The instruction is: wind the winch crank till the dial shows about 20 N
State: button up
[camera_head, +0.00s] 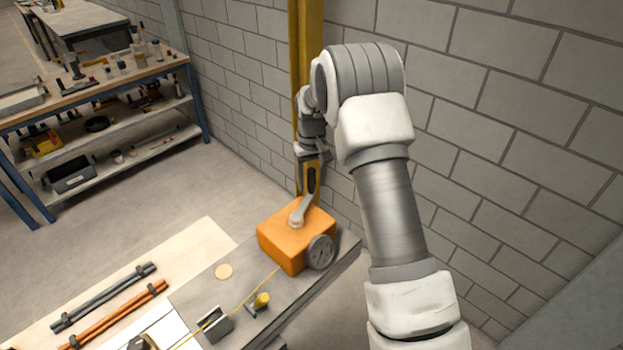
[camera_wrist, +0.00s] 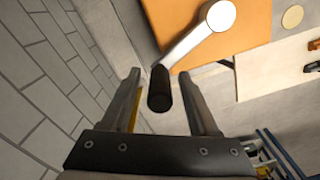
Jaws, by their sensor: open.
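The orange winch box (camera_head: 283,238) sits on the far end of a grey bench. Its pale crank arm (camera_head: 302,210) lies on top and points up in the picture. The round grey dial (camera_head: 320,251) is on the box's side; its reading is too small to tell. In the wrist view, the crank arm (camera_wrist: 197,37) runs from its hub to a black handle grip (camera_wrist: 160,90). My gripper (camera_wrist: 160,75) is open, with the black grip between its two fingers and visible gaps on both sides. In the head view my gripper (camera_head: 311,172) is above the crank, partly hidden by its own wrist.
A yellow cord (camera_head: 243,304) runs from the box past a grey bracket (camera_head: 214,325) and a small yellow part (camera_head: 261,301). A block wall (camera_head: 500,120) and a yellow post (camera_head: 306,40) stand close behind. A shelf bench (camera_head: 100,90) is at the left.

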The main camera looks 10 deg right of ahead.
grip_shut()
dwell(1.4)
